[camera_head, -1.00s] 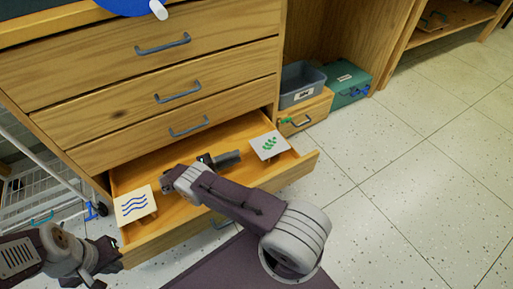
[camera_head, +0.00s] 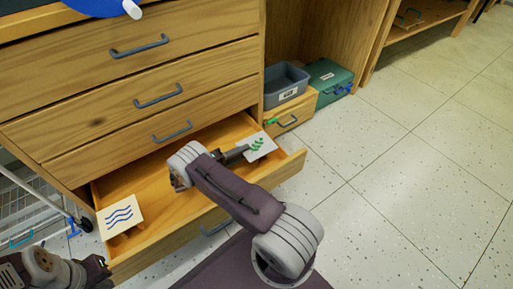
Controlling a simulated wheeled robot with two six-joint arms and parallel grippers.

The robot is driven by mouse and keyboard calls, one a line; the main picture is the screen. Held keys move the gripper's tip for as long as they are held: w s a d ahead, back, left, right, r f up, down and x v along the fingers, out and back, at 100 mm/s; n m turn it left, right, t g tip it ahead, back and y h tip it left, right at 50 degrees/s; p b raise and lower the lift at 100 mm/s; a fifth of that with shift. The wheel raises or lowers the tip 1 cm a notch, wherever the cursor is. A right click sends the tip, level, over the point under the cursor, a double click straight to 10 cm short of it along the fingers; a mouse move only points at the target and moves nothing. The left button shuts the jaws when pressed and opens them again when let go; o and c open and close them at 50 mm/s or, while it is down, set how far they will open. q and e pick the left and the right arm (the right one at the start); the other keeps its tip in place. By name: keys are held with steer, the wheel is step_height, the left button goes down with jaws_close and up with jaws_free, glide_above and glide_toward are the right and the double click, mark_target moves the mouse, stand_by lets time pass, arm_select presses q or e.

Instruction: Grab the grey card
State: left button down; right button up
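A pale grey-white card with green leaves (camera_head: 264,149) is at the right end of the open bottom drawer. A cream card with blue wavy lines (camera_head: 120,215) is at the drawer's left end. My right gripper (camera_head: 242,153) reaches into the drawer, its dark fingers at the left edge of the leaf card. Whether they are around the card or only beside it is unclear, and the forearm hides part of the gripper. My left arm shows at the lower left corner; its fingertips are out of the picture.
The open wooden drawer (camera_head: 160,243) has low walls around the cards, with closed drawers above. A grey bin (camera_head: 287,83) stands on a small wooden box (camera_head: 294,116) beside a green case (camera_head: 330,78). The floor at right is clear.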

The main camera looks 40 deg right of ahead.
jaws_close()
step_height(320, 180, up, 10)
steer(key=p, duration=0.7)
